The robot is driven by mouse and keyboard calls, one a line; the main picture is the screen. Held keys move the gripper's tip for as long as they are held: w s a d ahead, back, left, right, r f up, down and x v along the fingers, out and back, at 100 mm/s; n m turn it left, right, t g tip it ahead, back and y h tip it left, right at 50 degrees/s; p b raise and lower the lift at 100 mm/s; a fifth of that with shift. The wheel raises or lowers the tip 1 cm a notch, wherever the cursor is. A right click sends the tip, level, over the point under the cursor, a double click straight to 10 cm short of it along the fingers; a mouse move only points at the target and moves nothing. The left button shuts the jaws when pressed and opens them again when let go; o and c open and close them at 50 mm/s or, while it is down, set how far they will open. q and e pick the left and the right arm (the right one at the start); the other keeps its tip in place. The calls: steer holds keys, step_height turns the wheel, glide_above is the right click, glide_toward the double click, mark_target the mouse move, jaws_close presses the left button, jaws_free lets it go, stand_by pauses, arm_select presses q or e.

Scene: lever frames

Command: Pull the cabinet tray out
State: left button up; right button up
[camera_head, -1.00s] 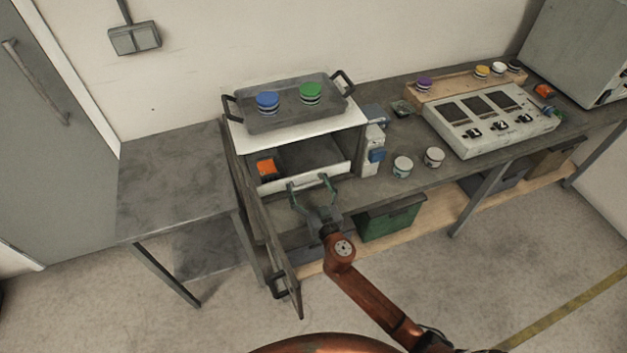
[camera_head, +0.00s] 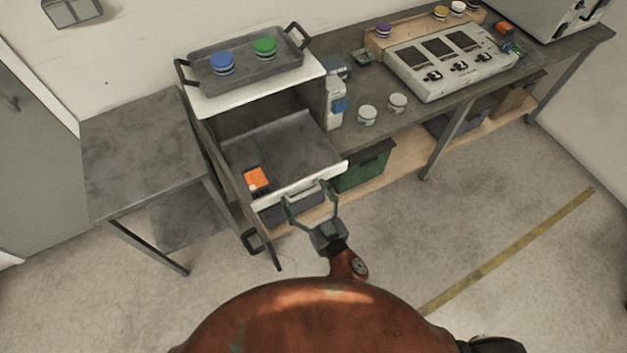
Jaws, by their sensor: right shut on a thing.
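The white cabinet (camera_head: 262,92) stands on the grey workbench with its front door (camera_head: 232,187) swung open to the left. Its grey inner tray (camera_head: 285,150) with a white front edge sticks out well past the cabinet opening. An orange and black item (camera_head: 256,179) lies on the tray's left side. What exactly lies between the fingers is hard to see. My left gripper is not in view.
A grey pan (camera_head: 248,80) with a blue jar (camera_head: 222,63) and a green jar (camera_head: 265,48) sits on the cabinet. Two small tins (camera_head: 367,115) stand to the right. A green bin (camera_head: 362,167) is under the bench. The floor in front is clear.

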steer(key=shift+s+d, duration=0.25)
steer(key=shift+s, duration=0.3)
steer(key=o, duration=1.6)
steer(key=shift+o, duration=0.3)
steer(key=v, duration=1.2)
